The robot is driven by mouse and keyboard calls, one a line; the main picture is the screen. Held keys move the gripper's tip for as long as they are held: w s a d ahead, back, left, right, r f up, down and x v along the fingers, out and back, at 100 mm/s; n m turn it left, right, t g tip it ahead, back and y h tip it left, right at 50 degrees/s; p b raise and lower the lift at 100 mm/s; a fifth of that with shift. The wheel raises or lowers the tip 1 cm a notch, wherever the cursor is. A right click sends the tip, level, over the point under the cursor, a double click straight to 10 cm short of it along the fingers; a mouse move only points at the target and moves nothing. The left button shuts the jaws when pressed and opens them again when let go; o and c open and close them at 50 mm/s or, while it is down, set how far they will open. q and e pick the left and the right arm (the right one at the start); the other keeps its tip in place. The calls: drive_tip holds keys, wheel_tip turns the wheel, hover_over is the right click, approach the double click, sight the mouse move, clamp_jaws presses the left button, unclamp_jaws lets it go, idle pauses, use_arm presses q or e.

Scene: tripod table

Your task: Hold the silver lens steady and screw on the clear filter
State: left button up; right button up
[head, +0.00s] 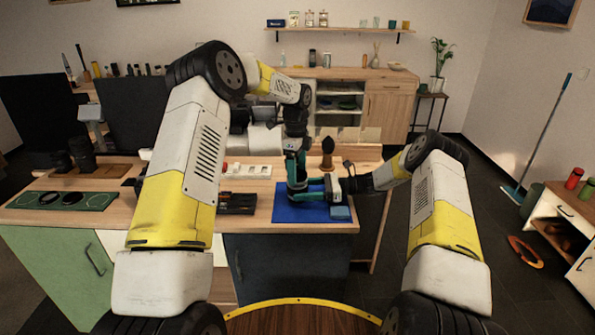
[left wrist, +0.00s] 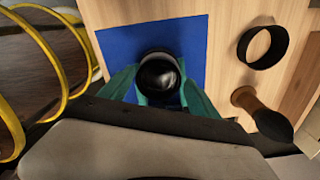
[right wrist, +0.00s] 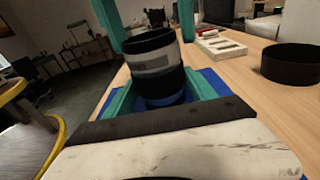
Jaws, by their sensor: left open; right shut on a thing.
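The silver lens (right wrist: 152,62), black with a silver band, stands upright over the blue mat (head: 285,212). My right gripper (right wrist: 160,98) is shut around its lower part. My left gripper (left wrist: 160,95) is open, pointing down from above, its teal fingers on either side of the lens top; its fingers also show at the top of the right wrist view. The left wrist view looks down on the lens's dark, shiny front glass (left wrist: 158,76). I cannot tell whether a clear filter sits on it. In the head view the grippers mostly hide the lens.
A green tray (head: 100,201) with dark round pieces lies at the left, near dark lenses (head: 82,152). A black case (head: 238,204) and white tray (head: 248,171) are left of the mat.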

use_arm(q)
drive_tip(key=n, duration=0.4)
drive_tip(key=shift+a, duration=0.1)
drive_tip(key=n, duration=0.3)
drive_tip(key=shift+n, duration=0.4)
drive_tip(key=n, duration=0.7)
drive_tip(key=shift+s, duration=0.1)
drive_tip(key=shift+c, duration=0.3)
drive_tip(key=shift+a, duration=0.1)
drive_tip(key=c, duration=1.4)
drive_tip(key=shift+c, duration=0.2)
drive_tip(key=m, duration=0.3)
